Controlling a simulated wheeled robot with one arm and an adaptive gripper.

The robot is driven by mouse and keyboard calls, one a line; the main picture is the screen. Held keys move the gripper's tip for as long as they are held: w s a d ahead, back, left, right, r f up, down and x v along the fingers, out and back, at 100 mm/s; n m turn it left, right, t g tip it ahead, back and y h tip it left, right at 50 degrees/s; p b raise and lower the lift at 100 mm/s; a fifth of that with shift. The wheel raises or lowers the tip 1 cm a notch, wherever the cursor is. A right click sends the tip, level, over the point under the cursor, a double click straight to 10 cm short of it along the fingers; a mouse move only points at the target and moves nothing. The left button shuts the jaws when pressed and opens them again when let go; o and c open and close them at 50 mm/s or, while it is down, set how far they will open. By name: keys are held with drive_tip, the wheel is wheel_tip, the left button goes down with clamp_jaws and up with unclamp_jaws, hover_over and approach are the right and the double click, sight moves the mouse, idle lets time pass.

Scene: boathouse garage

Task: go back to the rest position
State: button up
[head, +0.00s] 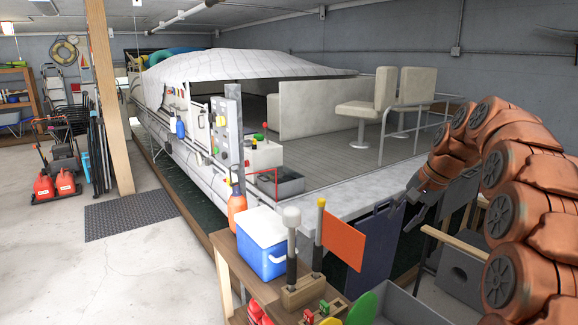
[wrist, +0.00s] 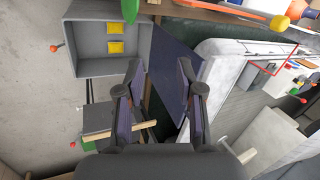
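My gripper (head: 410,205) hangs at the end of my orange-brown arm on the right of the head view, in front of the boat's near edge. In the wrist view my gripper (wrist: 160,75) has its two dark fingers spread wide apart, with no object held between them. A dark blue panel (wrist: 168,62) shows behind the gap; I cannot tell how far beyond the fingers it is. The same dark panel (head: 368,245) stands upright below the gripper in the head view.
A wooden bench (head: 232,262) carries a blue-and-white cooler (head: 263,243) and an orange flag (head: 343,238). A grey bin (head: 405,307) is at the front; a grey box (wrist: 85,55) with yellow squares shows in the wrist view. The covered boat (head: 240,62) fills the middle.

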drive_tip(key=s+a+f+n+g, duration=0.1)
drive_tip(key=s+a+f+n, duration=0.1)
drive_tip(key=s+a, duration=0.6)
drive_tip(key=s+f+n+g+h, duration=0.1)
drive_tip(key=s+f, duration=0.5)
drive_tip(key=s, duration=1.1)
drive_tip(key=s+a+f+n+g+h, duration=0.1)
drive_tip(key=s+f+n, duration=0.4)
drive_tip(key=s, duration=1.3)
drive_tip(key=shift+s+a+f+n+g+h, duration=0.2)
drive_tip(key=shift+s+f+n+g+h, duration=0.15)
drive_tip(key=shift+f+g+h, duration=0.45)
drive_tip(key=shift+d+f, duration=0.1)
